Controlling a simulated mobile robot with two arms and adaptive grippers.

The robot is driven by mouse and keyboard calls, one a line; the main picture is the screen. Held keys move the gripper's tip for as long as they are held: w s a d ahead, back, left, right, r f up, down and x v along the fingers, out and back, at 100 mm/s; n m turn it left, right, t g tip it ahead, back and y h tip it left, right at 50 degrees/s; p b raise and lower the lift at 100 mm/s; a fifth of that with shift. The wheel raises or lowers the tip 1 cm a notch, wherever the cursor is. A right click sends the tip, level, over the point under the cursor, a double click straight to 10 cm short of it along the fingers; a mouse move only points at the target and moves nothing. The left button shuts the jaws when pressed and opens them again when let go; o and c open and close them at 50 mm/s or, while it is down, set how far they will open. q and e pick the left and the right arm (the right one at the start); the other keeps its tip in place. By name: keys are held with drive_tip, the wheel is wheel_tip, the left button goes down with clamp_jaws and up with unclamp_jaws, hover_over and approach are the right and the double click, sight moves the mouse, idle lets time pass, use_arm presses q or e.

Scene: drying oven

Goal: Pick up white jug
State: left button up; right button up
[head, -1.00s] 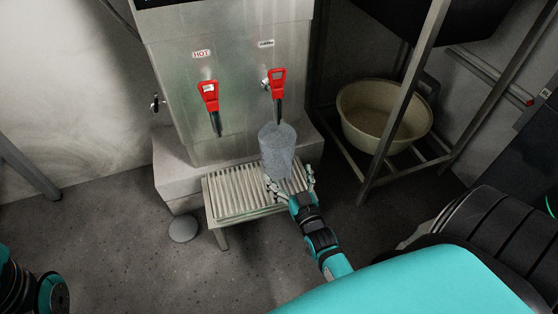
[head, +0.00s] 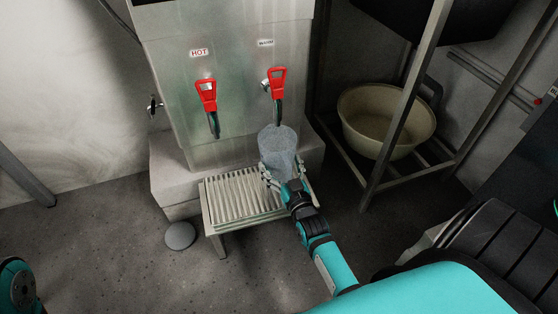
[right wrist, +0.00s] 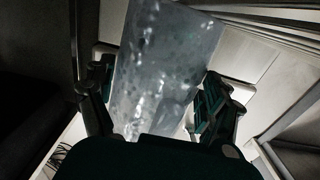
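The jug (head: 278,143) is pale grey and translucent and stands about upright below the right-hand red tap. It fills the middle of the right wrist view (right wrist: 160,65). My right gripper (head: 284,174) reaches it from the front, with one finger on each side of its lower part. In the right wrist view the fingers lie close along both sides of the jug; whether they press on it cannot be told. The gripper hides the jug's base. My left gripper is out of view; only part of my left arm shows at the bottom left.
A steel water boiler (head: 235,75) with two red-handled taps stands behind the jug, the right tap just above it. A slatted stand (head: 235,195) is below. A metal rack holding a cream basin (head: 388,120) is at the right. The floor at the front left is mostly clear.

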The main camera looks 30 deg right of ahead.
drive_tip(key=c, duration=0.9)
drive_tip(key=shift+r, duration=0.2)
drive_tip(key=shift+r, duration=0.2)
